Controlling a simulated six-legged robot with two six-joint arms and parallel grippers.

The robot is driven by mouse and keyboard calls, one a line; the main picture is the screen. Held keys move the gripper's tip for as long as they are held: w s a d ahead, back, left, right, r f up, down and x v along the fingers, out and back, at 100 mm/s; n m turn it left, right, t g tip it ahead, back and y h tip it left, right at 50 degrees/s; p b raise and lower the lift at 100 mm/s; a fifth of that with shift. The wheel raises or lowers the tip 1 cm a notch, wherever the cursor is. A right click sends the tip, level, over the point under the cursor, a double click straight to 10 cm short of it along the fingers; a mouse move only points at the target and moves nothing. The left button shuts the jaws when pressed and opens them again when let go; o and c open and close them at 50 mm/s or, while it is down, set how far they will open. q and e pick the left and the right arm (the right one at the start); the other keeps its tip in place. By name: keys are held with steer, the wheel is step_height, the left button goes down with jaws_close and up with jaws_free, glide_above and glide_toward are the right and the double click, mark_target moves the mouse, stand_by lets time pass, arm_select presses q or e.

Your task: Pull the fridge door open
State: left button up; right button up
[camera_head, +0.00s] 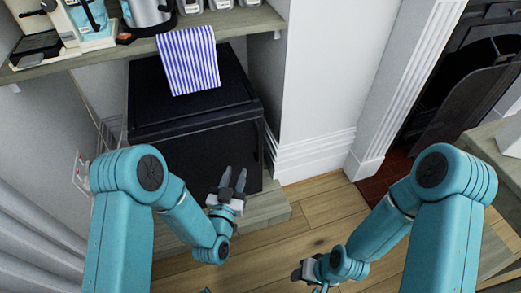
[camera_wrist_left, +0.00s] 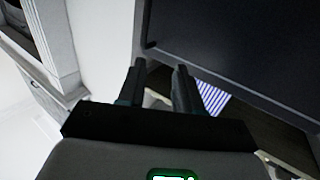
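The black fridge (camera_head: 165,100) stands under the wooden shelf in the head view, its door (camera_head: 190,153) facing me and appearing closed. A dark upright handle (camera_head: 262,142) runs along the door's right edge. In the left wrist view the dark door (camera_wrist_left: 235,45) fills the upper right, with the handle (camera_wrist_left: 147,24) at its left edge. My left gripper (camera_head: 234,177) is in front of the door, left of the handle. Its two fingers (camera_wrist_left: 157,82) are parted with nothing between them. My right gripper (camera_head: 303,272) is low over the floor, far from the fridge; its fingers are too small to read.
A blue-striped towel (camera_head: 188,62) hangs from the shelf (camera_head: 130,53) over the fridge top. A kettle (camera_head: 147,14) and jars stand on the shelf. A white wall and fireplace (camera_head: 455,105) are to the right. Wooden floor (camera_head: 325,210) lies clear between my arms.

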mark_target(258, 148)
arm_select(q)
step_height(258, 148, down, 5)
steer(key=d+h+b, duration=0.1)
steer(key=d+b, duration=0.1)
steer(key=b, duration=0.2)
steer(key=shift+m, duration=0.3)
steer(key=b+x, duration=0.3)
steer(key=x, duration=1.2)
steer(key=shift+d+b, duration=0.15)
steer(key=shift+b, duration=0.15)
steer(key=shift+w+d, duration=0.15)
steer(key=shift+w, duration=0.2)
arm_select(e)
step_height(258, 148, down, 8)
steer(key=w, duration=0.1)
steer(key=shift+w+d+f+t, duration=0.2)
steer(key=shift+w+d+t, duration=0.1)
steer(key=shift+d, duration=0.1)
arm_select(q)
steer(key=shift+c, duration=0.3)
jaws_close()
